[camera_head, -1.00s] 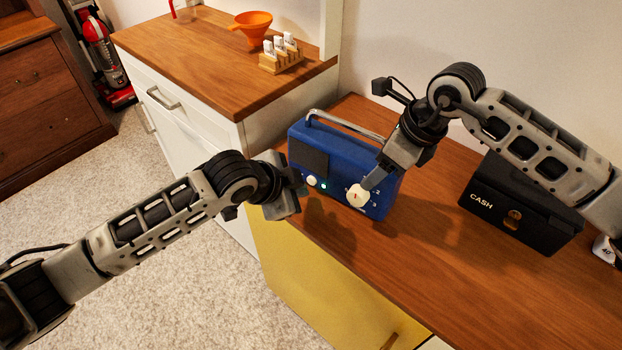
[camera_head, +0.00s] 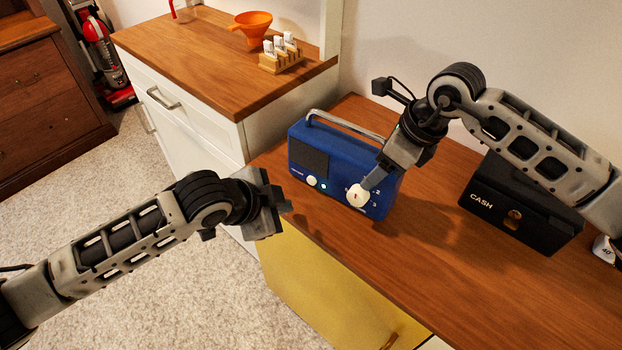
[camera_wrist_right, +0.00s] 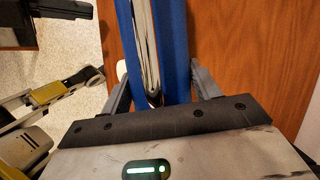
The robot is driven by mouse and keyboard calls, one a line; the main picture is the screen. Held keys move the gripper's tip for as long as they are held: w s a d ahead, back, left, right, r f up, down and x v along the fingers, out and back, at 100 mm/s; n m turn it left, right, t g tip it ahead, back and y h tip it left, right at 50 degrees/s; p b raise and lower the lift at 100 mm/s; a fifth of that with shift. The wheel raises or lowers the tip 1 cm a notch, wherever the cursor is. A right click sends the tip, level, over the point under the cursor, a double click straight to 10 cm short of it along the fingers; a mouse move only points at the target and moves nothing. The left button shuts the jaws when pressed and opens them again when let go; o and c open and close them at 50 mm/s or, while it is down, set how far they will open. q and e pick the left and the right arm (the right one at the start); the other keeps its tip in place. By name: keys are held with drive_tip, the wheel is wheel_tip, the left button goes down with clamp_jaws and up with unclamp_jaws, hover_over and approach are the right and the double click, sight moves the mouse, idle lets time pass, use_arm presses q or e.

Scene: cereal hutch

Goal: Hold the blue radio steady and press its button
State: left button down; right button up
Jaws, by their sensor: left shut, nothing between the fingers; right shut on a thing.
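The blue radio (camera_head: 335,150) stands upright on the wooden counter, with a metal handle on top. A white round button (camera_head: 312,181) and a small lit green light (camera_head: 324,184) are at the lower left of its front. A white dial (camera_head: 357,196) is at the right. My right gripper (camera_head: 375,177) is shut on the radio's right end. In the right wrist view the radio (camera_wrist_right: 175,40) lies between the fingers (camera_wrist_right: 162,85). My left gripper (camera_head: 286,207) is shut and empty, in front of and left of the radio, apart from the button.
A black cash box (camera_head: 515,205) stands right of the radio on the wooden counter (camera_head: 400,270). A separate counter (camera_head: 190,60) at the back left holds an orange funnel (camera_head: 253,24) and a small rack (camera_head: 281,60). The counter in front of the radio is clear.

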drive_tip(key=o, duration=1.5)
drive_tip(key=shift+f, duration=0.1)
drive_tip(key=shift+c, duration=0.2)
